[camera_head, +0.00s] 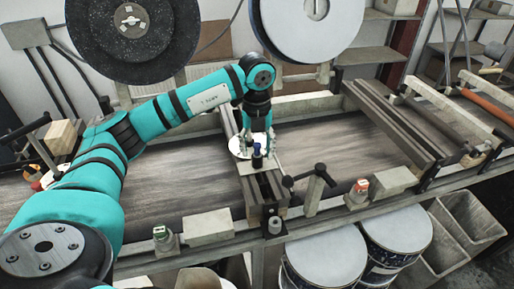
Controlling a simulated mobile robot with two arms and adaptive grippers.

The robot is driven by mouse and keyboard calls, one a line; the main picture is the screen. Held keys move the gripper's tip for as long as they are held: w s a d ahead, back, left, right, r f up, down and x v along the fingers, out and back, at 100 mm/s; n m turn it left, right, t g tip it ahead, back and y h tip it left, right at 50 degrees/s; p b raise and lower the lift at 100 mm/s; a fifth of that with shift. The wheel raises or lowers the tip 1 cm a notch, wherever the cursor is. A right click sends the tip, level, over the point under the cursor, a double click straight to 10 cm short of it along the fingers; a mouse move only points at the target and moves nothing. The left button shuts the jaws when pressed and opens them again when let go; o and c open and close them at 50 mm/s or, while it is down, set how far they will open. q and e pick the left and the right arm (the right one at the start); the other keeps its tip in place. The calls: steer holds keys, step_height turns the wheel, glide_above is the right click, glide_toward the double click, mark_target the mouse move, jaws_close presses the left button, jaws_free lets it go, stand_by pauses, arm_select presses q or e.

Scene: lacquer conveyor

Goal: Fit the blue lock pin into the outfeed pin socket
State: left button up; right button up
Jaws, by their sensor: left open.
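My left gripper (257,143) points down over the dark rail across the belt, at the middle of the view. Its fingers are open. A small dark blue upright piece, which looks like the blue lock pin (257,155), stands just below and between the fingertips. It stands at a pale plate (266,167) on the rail. At this size I cannot tell whether the fingers touch it or how deep it sits. The outfeed pin socket cannot be made out clearly. My right gripper is not in view.
The wood-grained belt (340,145) is clear on both sides of the rail. A black-handled clamp (315,185) stands right of the rail. Pale blocks (208,224) and small boxes line the front edge. Drums (330,255) stand below; large discs (305,25) are behind.

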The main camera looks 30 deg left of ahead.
arm_select(q)
step_height(320, 180, up, 12)
steer(key=shift+f, duration=0.15)
stand_by(0.7)
